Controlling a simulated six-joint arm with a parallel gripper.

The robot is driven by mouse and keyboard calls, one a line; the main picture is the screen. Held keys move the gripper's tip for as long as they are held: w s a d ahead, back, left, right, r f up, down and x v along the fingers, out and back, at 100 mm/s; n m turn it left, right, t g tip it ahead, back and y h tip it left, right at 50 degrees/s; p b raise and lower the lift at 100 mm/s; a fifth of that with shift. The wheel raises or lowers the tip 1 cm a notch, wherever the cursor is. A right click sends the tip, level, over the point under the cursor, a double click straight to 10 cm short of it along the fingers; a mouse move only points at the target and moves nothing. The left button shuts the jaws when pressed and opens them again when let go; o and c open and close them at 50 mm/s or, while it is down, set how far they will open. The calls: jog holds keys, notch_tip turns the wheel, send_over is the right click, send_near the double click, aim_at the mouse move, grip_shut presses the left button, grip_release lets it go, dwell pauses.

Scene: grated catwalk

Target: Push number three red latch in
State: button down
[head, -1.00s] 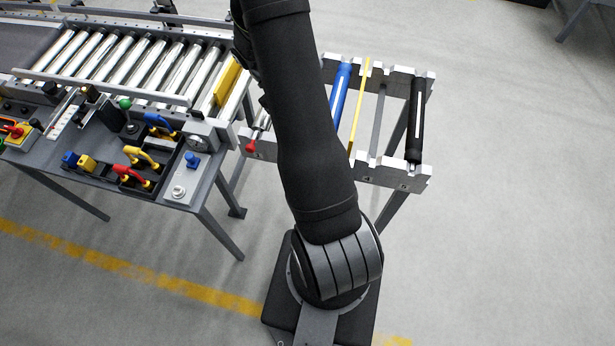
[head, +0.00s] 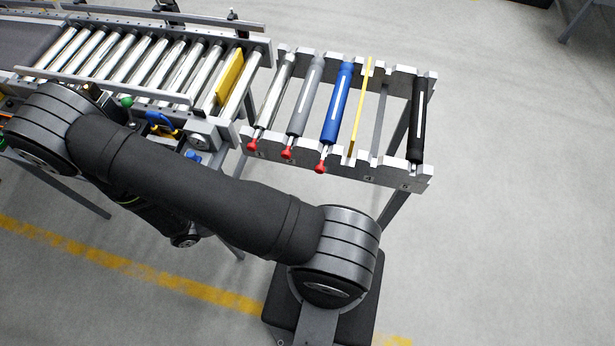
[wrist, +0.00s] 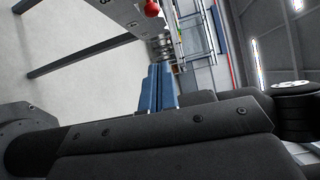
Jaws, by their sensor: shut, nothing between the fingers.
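Three red latches stick out of the near rail of the roller rack (head: 400,180) in the head view. The left red latch (head: 250,145) is at a silver roller, the middle red latch (head: 287,153) at a grey roller, and the right red latch (head: 320,167) at a blue roller. The rail's labels are too small to read surely. A red latch (wrist: 152,8) shows at the top edge of the wrist view; I cannot tell which. My gripper (wrist: 162,72), with blue fingers, is shut and empty, apart from that latch. In the head view I cannot make out the gripper.
The rack also carries a yellow bar (head: 361,100) and a black roller (head: 419,110). A roller conveyor (head: 140,65) stands on the left. My arm covers most of the workbench in front of it. The floor right of the rack is clear.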

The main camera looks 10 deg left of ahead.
jog(key=n+t, duration=0.1)
send_near(322, 161)
jog(key=shift+w+d+f, duration=0.1)
jog(key=shift+d+f, duration=0.05)
jog(key=shift+d, duration=2.55)
jog(key=w, duration=0.3)
jog(key=shift+a, duration=0.1)
jog(key=shift+s, duration=0.15)
